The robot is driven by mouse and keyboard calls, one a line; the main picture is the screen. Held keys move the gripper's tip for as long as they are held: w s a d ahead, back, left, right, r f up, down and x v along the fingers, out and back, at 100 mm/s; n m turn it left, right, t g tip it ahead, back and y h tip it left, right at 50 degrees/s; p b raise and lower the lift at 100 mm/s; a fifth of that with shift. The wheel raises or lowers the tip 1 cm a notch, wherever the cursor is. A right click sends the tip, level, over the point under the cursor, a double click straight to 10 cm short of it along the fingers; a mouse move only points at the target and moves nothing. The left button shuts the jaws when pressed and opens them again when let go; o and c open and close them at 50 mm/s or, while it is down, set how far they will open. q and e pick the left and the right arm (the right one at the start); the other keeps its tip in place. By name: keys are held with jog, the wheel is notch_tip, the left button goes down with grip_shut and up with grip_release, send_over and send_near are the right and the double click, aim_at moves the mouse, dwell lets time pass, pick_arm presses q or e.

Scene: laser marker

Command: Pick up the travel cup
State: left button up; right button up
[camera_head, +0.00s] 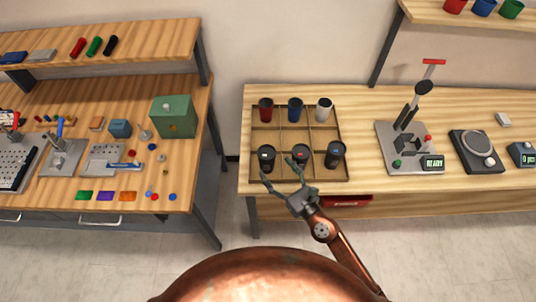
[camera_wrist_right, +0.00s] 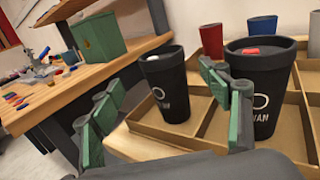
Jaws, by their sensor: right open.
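Three black travel cups stand upright in the front row of a divided wooden tray (camera_head: 346,165). The left one (camera_head: 266,157) has a white mark on its lid, and the middle one (camera_head: 300,154) a red mark. The right one (camera_head: 336,154) is also dark. My right gripper (camera_head: 281,172) is open and empty at the tray's front edge, near the left and middle cups. In the right wrist view the white-marked cup (camera_wrist_right: 168,88) shows between the spread fingers (camera_wrist_right: 160,85), beyond them. The red-marked cup (camera_wrist_right: 263,85) is behind the right finger, which hides part of it. My left gripper is out of view.
A red cup (camera_head: 266,109), a blue cup (camera_head: 295,109) and a white cup (camera_head: 324,109) stand in the tray's back row. A press (camera_head: 409,143) and a scale (camera_head: 476,151) are to the right. A separate bench (camera_head: 185,185) with a green box (camera_head: 174,116) is at left, across a gap.

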aim_at(272, 160)
jog(key=x, duration=0.3)
jog(key=shift+w+r, duration=0.25)
jog(key=shift+x, duration=1.25)
jog(key=shift+w+a, duration=0.2)
jog(key=shift+w, duration=0.35)
jog(key=c, duration=0.5)
jog(key=shift+c, duration=1)
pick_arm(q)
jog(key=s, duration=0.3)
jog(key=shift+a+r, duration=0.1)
pick_arm(e)
jog(key=shift+c, duration=0.8)
